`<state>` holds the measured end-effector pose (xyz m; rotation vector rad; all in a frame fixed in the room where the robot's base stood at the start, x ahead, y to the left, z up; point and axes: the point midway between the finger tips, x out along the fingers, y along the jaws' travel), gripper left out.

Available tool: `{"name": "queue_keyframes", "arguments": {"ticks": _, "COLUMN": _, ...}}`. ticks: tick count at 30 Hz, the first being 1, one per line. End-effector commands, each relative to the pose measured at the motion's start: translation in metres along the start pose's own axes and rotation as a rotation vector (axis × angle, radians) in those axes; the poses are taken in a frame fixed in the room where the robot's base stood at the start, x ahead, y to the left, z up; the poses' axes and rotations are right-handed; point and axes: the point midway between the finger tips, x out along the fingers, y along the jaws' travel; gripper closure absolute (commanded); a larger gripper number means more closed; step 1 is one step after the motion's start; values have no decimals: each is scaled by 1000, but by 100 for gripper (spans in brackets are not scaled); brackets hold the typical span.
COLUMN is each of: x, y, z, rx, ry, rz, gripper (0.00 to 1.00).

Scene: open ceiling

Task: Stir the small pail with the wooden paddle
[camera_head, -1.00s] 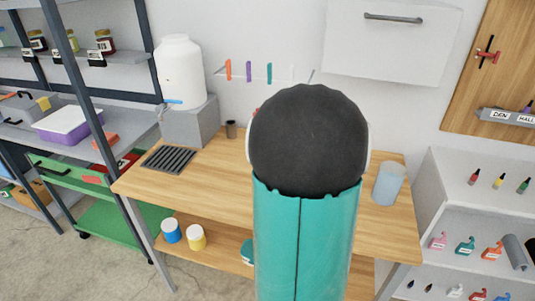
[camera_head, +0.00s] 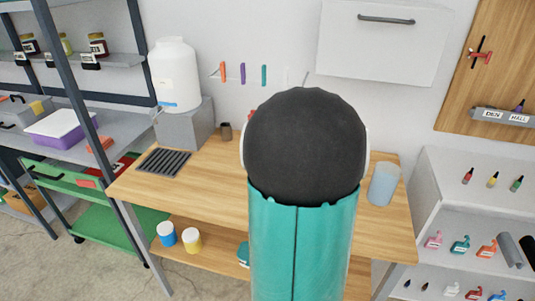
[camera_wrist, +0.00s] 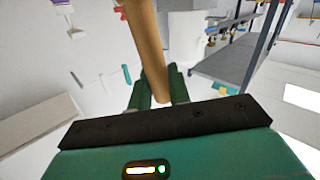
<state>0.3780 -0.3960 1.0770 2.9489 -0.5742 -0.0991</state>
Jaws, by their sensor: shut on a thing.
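In the wrist view, the wooden paddle (camera_wrist: 146,38) shows as a tan rod between the green fingers of my gripper (camera_wrist: 160,88). My gripper is shut on it, and the rod's upper part runs out of the picture. In the head view my own arm hides the gripper, the paddle and the middle of the workbench. I cannot make out a clear small pail. A translucent blue-grey container (camera_head: 384,184) stands upright on the right of the bench, apart from the visible part of my arm.
The wooden workbench (camera_head: 226,184) has a dark grille (camera_head: 164,162), a small brown cup (camera_head: 225,132) and a white tank (camera_head: 176,76) on a grey block. Blue (camera_head: 166,234) and yellow (camera_head: 192,240) banded tubs sit on its lower shelf. White shelving (camera_head: 450,195) stands at right.

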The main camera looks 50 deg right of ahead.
Motion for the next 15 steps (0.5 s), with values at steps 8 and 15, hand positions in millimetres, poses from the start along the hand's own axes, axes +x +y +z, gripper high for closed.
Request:
{"name": "queue_keyframes", "arguments": {"ticks": 8, "x": -1, "y": 3, "z": -22, "rx": -1, "ry": 3, "rz": 0, "gripper": 100}}
{"name": "queue_keyframes", "arguments": {"ticks": 15, "x": -2, "y": 6, "z": -38, "rx": 0, "ry": 2, "rz": 0, "gripper": 100}}
